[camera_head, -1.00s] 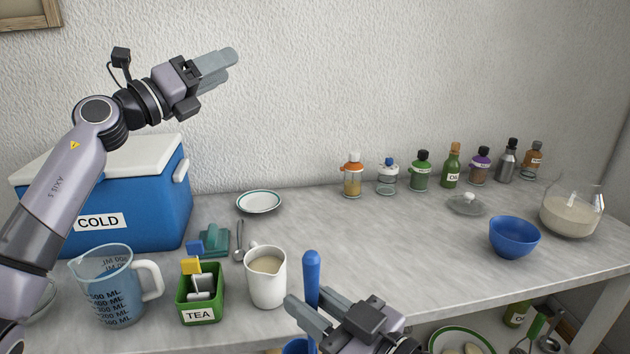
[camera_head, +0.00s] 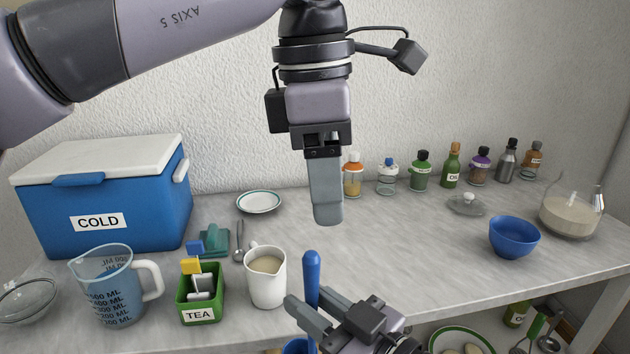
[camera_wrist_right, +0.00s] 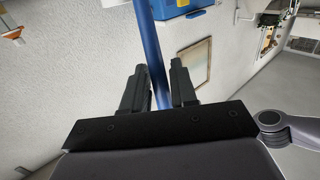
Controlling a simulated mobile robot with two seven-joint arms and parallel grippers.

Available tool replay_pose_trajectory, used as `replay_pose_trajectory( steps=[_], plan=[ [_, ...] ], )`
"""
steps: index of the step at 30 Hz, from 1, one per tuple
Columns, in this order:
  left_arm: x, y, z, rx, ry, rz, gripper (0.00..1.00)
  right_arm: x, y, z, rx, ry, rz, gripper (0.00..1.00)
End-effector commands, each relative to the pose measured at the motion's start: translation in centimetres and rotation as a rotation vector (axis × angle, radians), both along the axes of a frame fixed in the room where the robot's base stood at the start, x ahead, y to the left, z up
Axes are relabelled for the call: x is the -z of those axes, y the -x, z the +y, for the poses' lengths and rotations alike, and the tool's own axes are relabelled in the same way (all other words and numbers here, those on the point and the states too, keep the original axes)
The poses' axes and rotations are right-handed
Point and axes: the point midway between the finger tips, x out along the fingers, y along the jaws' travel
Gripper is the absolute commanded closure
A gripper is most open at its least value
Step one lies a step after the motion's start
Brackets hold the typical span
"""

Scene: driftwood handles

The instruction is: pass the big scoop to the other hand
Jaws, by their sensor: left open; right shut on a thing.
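The big scoop (camera_head: 312,271) shows as a blue upright handle at the bottom middle of the head view. A blue piece (camera_head: 297,346) below it at the picture's edge looks like its lower part, mostly cut off. My right gripper (camera_head: 300,307) is shut on the handle below its top end. In the right wrist view the blue shaft (camera_wrist_right: 153,50) stands between the two fingers. My left gripper (camera_head: 327,218) is open and empty, pointing down above the handle's top, with a clear gap between them.
A white jug (camera_head: 266,285) stands just left of the handle. A green TEA box (camera_head: 201,307), a measuring jug (camera_head: 112,290) and a blue cooler (camera_head: 120,200) are further left. A blue bowl (camera_head: 513,238) stands at right. The middle of the counter (camera_head: 400,245) is clear.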

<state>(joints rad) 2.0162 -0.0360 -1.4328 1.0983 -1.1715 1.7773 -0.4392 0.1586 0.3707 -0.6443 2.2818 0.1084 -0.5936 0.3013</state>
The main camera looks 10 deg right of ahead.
Motion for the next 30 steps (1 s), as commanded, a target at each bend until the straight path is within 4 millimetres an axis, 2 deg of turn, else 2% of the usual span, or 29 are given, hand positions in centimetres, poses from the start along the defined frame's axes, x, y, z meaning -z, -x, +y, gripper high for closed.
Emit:
replay_pose_trajectory(
  steps=[3, 8, 21, 25, 30],
  plan=[
    [0.0, 0.4, 0.9, 0.006, -0.079, -0.009, 0.47, 0.0, 0.0, 0.0, 0.000, -0.001, -0.001, 0.99],
    [0.9, 0.4, 1.3, 0.007, -0.106, -0.009, 0.47, 0.0, 0.0, 0.0, 0.000, -0.001, -0.001, 0.99],
    [8.8, 0.5, 1.2, 0.005, -0.102, -0.007, 0.47, 0.0, 0.0, 0.0, 0.000, -0.001, -0.001, 0.99],
    [10.5, 0.4, 1.2, 0.005, -0.102, -0.009, 0.47, 0.0, 0.0, 0.0, 0.000, -0.001, -0.001, 0.99],
    [11.7, 0.4, 1.2, 0.005, -0.100, -0.008, 0.47, 0.0, 0.0, 0.0, 0.000, -0.001, -0.001, 0.99]
  ],
)
